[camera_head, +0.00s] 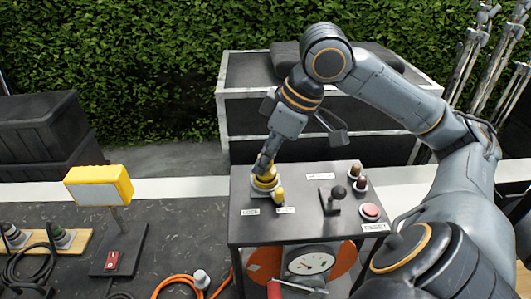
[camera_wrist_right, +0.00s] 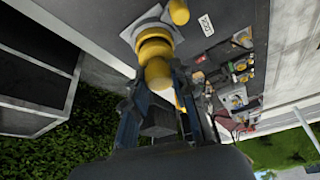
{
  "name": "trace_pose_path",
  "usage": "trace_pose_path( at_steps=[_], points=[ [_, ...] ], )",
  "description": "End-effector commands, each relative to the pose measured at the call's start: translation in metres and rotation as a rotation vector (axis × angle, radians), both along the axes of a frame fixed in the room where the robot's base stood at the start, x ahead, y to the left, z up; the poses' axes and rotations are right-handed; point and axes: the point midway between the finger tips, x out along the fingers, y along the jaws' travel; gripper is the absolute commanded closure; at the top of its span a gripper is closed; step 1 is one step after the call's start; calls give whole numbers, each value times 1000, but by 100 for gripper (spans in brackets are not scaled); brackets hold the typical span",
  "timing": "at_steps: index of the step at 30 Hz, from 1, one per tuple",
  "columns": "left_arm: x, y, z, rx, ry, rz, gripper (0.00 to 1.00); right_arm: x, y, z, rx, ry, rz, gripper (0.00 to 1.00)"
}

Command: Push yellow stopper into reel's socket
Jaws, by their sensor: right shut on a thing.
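The yellow stopper (camera_wrist_right: 158,74) is between my right gripper's fingers. Its lower end meets a yellow round collar (camera_wrist_right: 153,37) on a light plate on the reel's top panel. I cannot tell how deep it sits. In the head view my right gripper (camera_head: 264,166) comes down over the panel's left part, shut on the stopper and mostly hiding it. A smaller yellow piece (camera_head: 279,196) stands beside the socket. The reel's dark box (camera_head: 310,228) has an orange drum (camera_head: 343,258) and a round gauge below. My left gripper is not in view.
A yellow lamp (camera_head: 98,186), a red switch and an orange cable (camera_head: 178,284) lie to the left. A grey case (camera_head: 235,100) stands behind.

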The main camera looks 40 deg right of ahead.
Motion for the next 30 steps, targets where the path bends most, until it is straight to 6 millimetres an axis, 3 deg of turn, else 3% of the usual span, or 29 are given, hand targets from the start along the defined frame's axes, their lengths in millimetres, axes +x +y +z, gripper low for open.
trace_pose_path(
  at_steps=[10, 11, 15, 21, 24, 30],
  points=[
    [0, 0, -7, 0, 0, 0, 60, 0, 0, -7, 0, 0, 0, 100],
    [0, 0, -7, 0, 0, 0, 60, 0, 0, -7, 0, 0, 0, 73],
    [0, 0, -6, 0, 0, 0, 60, 0, 0, -6, 0, 0, 0, 48],
    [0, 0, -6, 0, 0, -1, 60, 0, 0, -6, 0, 0, 0, 48],
    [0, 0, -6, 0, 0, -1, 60, 0, 0, -6, 0, 0, 0, 33],
    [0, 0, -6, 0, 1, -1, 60, 0, 0, -6, 0, 0, 0, 33]
  ],
)
